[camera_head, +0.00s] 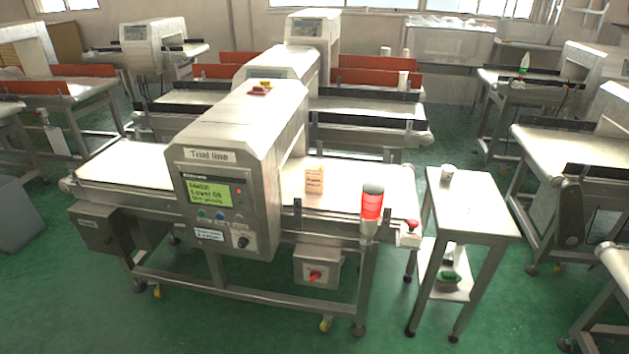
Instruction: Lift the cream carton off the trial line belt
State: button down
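The cream carton (315,180) stands upright on the white trial line belt (355,188), just right of the metal detector housing. It has small print on its front, too small to read. The detector (222,165) carries a "Trial line" label and a lit green screen. The carton is in plain view, with nothing in front of it. My gripper is not in view.
A red beacon (372,201) and a red stop button (411,228) stand at the belt's front right. A side table (475,205) with a small cup (448,172) is to the right. Other detector lines stand behind. Green floor is clear in front.

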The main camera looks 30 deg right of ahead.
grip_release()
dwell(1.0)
